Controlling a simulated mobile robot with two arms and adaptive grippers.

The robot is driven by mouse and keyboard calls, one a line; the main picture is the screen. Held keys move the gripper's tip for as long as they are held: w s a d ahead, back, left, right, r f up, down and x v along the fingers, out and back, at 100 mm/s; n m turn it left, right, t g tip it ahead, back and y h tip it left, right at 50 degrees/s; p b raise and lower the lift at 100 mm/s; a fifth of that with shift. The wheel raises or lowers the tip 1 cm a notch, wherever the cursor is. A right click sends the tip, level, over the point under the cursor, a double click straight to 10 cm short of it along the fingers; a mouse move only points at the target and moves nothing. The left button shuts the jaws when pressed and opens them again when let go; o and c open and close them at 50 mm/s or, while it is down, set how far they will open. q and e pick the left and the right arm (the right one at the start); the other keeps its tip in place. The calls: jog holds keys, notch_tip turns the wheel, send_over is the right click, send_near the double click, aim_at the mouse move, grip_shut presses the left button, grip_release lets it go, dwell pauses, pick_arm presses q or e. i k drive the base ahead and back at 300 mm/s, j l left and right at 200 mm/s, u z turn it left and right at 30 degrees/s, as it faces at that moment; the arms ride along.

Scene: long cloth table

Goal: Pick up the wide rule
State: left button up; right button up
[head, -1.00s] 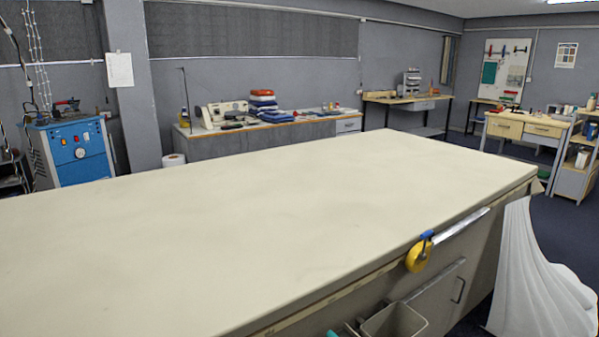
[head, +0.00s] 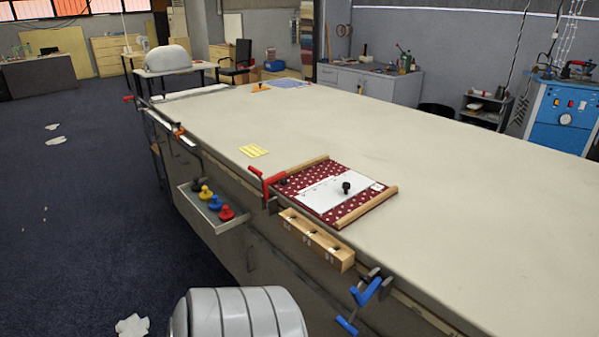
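No thing in the head view can be surely told as the wide rule. A pale long strip (head: 190,92) lies at the far left end of the cloth table (head: 440,190); I cannot tell what it is. A flat white plate (head: 335,195) with a black knob lies on red dotted cloth (head: 318,212) near the table's front edge. Wooden bars lie at the cloth's left (head: 308,164) and right (head: 366,208) ends. Neither of my grippers is in view.
A red clamp (head: 268,184) and a blue clamp (head: 366,292) sit at the front edge. A slotted wooden block (head: 316,240) and a tray (head: 194,204) with coloured knobs hang at the front side. A yellow note (head: 253,151) lies on top. The table's middle is clear.

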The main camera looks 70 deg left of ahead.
aim_at(324, 197)
jog(key=u, duration=2.05)
jog(key=i+j+z, duration=0.1)
jog(key=z, duration=0.3)
jog(key=j+z, duration=0.15)
jog(key=z, duration=0.25)
jog(key=i+j+z, duration=0.1)
jog(key=z, duration=0.3)
jog(key=j, duration=0.1)
